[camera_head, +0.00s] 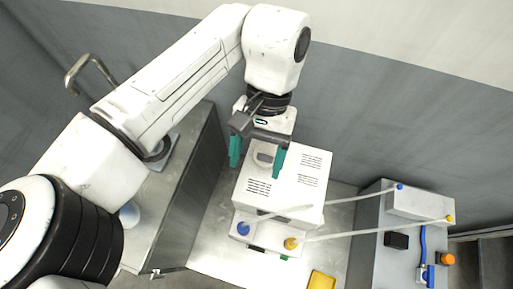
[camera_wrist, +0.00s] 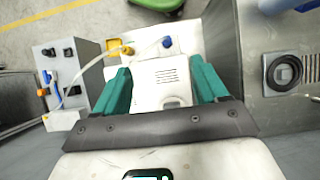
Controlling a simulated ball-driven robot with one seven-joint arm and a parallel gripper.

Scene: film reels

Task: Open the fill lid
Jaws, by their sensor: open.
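The white box-shaped machine (camera_head: 290,200) stands on a metal table, with slotted vents on its top. A small rounded grey handle (camera_head: 265,156) sits at its back edge and looks like the fill lid's grip; the lid's outline is not clear. In the wrist view the machine (camera_wrist: 158,78) lies between the fingers, with the handle (camera_wrist: 172,101) close to the gripper's crossbar. My gripper (camera_head: 257,166) has teal fingers spread apart on either side of the handle. Nothing is between the fingertips (camera_wrist: 158,76) that I can see gripped; contact with the machine cannot be told.
Pale hoses run from the machine's blue (camera_head: 243,229) and yellow (camera_head: 291,243) fittings to a grey unit (camera_head: 372,235) at right. A yellow tray (camera_head: 321,280) lies at the front. A grey cabinet (camera_head: 180,200) stands left. A wall (camera_head: 350,110) is behind.

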